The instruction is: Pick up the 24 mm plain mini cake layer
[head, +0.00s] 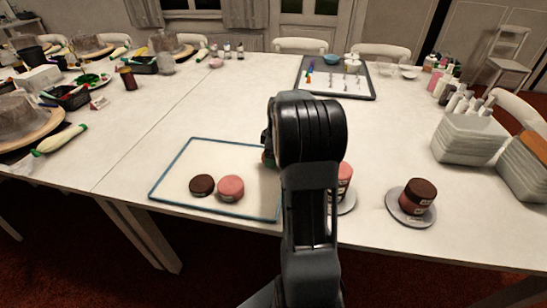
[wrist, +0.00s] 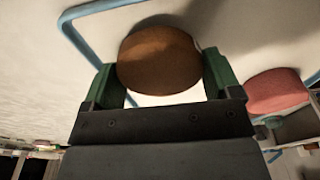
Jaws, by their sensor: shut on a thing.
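The plain mini cake layer (wrist: 158,60), a golden-brown disc, is between the green fingers of my gripper (wrist: 160,78) in the wrist view. The fingers touch it on both sides, and my gripper is shut on it. In the head view my arm hides the layer, and only a bit of a green finger (head: 267,158) shows, over the right part of the blue-edged mat (head: 185,150). Whether the layer is clear of the mat cannot be told.
A dark brown layer (head: 202,185) and a pink layer (head: 231,188) lie on the mat. To the right are a partly hidden pink cake (head: 345,180) and a brown cake (head: 418,195) on grey turntables. A dark tray (head: 372,88) lies behind. The table between is clear.

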